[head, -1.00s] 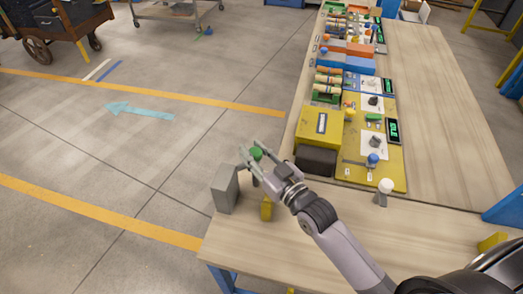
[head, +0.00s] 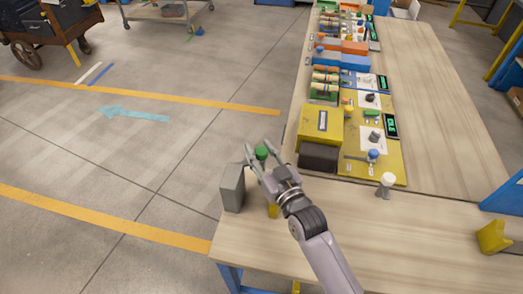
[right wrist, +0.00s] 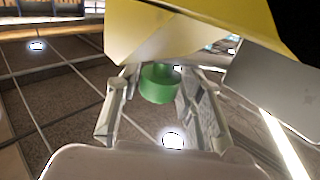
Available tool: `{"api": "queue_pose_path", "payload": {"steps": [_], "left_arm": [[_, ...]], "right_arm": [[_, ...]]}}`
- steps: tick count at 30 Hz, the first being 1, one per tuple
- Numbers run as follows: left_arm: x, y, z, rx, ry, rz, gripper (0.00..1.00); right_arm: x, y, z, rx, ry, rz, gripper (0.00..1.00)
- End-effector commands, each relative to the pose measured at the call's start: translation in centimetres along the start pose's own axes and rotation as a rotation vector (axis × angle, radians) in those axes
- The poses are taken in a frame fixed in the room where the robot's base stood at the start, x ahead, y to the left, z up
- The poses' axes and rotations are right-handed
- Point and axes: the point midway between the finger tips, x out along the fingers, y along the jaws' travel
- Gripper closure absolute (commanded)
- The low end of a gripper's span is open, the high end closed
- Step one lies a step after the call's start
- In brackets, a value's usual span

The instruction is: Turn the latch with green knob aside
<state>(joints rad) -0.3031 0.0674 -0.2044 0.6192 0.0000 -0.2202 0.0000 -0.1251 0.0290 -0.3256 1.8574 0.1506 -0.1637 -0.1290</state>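The green knob (head: 262,152) stands near the left corner of the wooden table, beside an upright grey block (head: 232,188). A small yellow piece (head: 272,210) shows below my wrist, partly hidden by it. My right gripper (head: 259,150) is open at the knob, with one finger on each side. In the right wrist view, the green knob (right wrist: 160,85) sits between the two spread fingers, with gaps beside it; contact cannot be told. The latch's arm is not clearly visible. My left gripper is not in view.
A yellow board (head: 390,166) with a yellow box (head: 321,124), a dark block (head: 318,157) and a blue knob (head: 374,154) lies just right of the gripper. A white-topped peg (head: 387,181) stands at its corner. The table's front right (head: 420,230) is clear.

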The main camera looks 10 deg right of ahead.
Motion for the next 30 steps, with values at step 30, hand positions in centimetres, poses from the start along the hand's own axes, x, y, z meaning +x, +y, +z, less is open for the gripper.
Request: {"api": "queue_pose_path", "payload": {"steps": [30], "left_arm": [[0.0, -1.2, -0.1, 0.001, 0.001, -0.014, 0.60]], "right_arm": [[-9.3, 0.0, 0.1, -0.003, -0.002, -0.001, 0.51]]}}
